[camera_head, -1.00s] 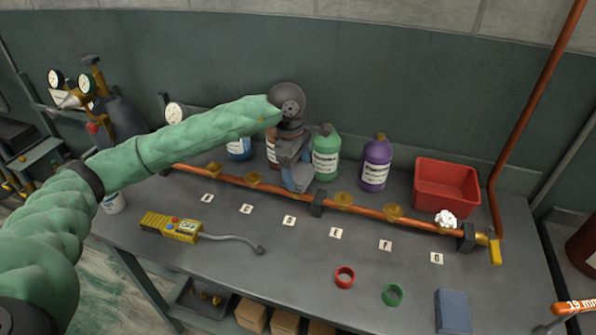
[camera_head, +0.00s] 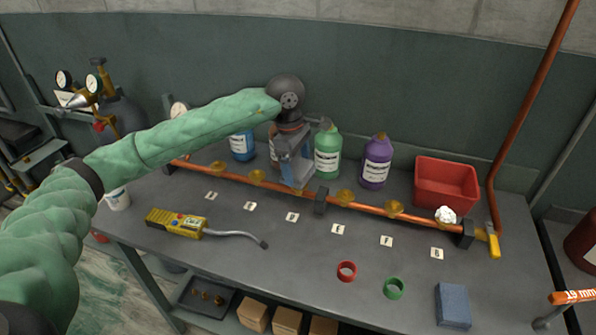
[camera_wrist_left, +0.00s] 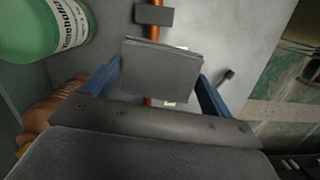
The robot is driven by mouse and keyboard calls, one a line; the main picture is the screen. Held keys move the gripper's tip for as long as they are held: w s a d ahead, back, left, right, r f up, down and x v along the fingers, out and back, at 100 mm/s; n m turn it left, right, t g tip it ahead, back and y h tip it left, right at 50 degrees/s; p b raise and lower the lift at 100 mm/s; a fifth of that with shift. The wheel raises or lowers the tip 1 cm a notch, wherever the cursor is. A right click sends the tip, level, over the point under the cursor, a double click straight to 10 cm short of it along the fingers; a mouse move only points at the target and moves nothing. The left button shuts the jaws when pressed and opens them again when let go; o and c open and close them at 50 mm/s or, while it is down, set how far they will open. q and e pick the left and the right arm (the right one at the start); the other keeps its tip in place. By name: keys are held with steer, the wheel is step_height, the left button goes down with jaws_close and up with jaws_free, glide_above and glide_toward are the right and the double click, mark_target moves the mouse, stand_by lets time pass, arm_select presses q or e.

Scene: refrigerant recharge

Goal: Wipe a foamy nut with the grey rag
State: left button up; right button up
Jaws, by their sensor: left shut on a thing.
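My left gripper (camera_head: 297,172) reaches over the bench to the copper pipe (camera_head: 370,208), left of its middle. It is shut on the grey rag (camera_wrist_left: 160,70), a flat grey piece between the blue fingers in the left wrist view. The rag is over or against the pipe; I cannot tell whether it touches. A nut with white foam (camera_head: 445,215) is near the pipe's right end, well to the right of the gripper. Several brass nuts, such as one (camera_head: 393,207), sit along the pipe without visible foam. The gripper may hide another nut. My right gripper is not in view.
Green (camera_head: 327,157) and purple (camera_head: 376,163) bottles stand behind the pipe, close to the gripper. A red bin (camera_head: 446,186) is behind the foamy nut. A yellow detector (camera_head: 176,223), red (camera_head: 347,271) and green (camera_head: 394,288) rings and a blue block (camera_head: 453,305) lie in front.

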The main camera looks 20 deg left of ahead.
arm_select(q)
steer(key=shift+r, duration=2.2)
steer(key=shift+r+p, duration=0.3)
steer(key=shift+r, duration=0.2)
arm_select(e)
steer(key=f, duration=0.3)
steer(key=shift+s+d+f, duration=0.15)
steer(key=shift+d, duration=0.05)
